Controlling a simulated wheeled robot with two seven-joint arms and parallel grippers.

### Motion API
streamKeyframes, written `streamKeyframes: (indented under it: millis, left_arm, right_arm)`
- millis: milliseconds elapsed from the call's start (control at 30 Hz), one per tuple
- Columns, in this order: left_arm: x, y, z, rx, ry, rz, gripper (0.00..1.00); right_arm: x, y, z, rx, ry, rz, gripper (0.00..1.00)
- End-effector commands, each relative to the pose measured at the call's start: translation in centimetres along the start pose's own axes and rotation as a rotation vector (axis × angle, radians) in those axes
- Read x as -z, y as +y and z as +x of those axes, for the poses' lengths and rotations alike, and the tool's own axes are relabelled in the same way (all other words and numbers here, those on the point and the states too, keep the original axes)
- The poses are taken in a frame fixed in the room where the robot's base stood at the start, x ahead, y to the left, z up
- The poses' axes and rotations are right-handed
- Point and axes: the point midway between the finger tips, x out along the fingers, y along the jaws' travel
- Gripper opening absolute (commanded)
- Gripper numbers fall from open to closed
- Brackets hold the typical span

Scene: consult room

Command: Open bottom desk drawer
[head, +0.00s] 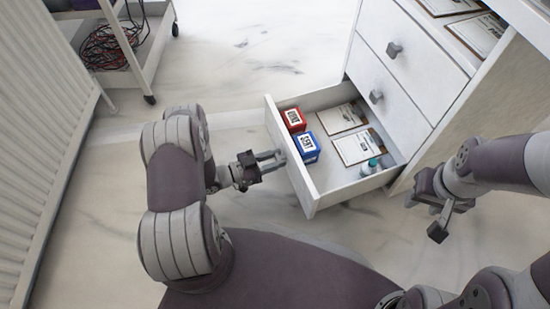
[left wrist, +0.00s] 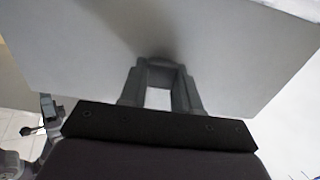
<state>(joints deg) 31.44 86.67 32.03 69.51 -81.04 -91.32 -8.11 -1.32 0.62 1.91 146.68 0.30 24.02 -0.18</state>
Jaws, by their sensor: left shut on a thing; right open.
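The bottom desk drawer (head: 316,197) is pulled out from the white desk (head: 407,112), and its inside shows in the head view. My left gripper (head: 279,158) is at the outer face of this drawer, shut on its handle, which the fingers mostly hide. In the left wrist view the fingers (left wrist: 160,75) meet the white drawer front (left wrist: 90,40). My right gripper (head: 440,212) is open and empty, to the right of the drawer and apart from it.
The drawer holds a red box (head: 293,120), a blue box (head: 307,148), framed papers (head: 356,147) and a small bottle (head: 371,167). Two upper drawers with knobs (head: 376,97) are shut. A trolley (head: 150,62) with cables stands at the upper left, beside a ribbed white panel (head: 45,120).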

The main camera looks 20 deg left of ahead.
Motion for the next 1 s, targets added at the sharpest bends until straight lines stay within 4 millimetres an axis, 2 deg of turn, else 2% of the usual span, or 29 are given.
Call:
streamKeyframes:
  millis: [100,133,200,567,667,1000]
  left_arm:
    - [-0.1,0.1,0.0,-0.001,-0.002,-0.002,0.00]
    - [-0.1,0.1,0.0,-0.001,-0.002,-0.002,0.35]
    - [-0.1,0.1,0.0,-0.001,-0.002,-0.002,0.57]
    - [0.1,-0.1,-0.5,0.002,-0.001,0.000,0.57]
    - [0.3,-0.1,-1.9,0.005,-0.001,-0.001,0.57]
    - [0.2,0.0,-10.4,0.006,-0.001,-0.001,0.57]
  right_arm:
    - [0.0,0.0,0.0,0.000,0.000,0.000,0.43]
    - [0.0,0.0,0.0,0.000,0.000,0.000,0.43]
    - [0.0,0.0,0.0,0.000,0.000,0.000,0.43]
    - [0.0,0.0,-0.3,0.000,0.000,0.000,0.43]
    - [0.1,0.0,-1.0,0.000,0.000,0.000,0.43]
    - [0.4,0.0,-3.5,0.000,0.000,0.000,0.43]
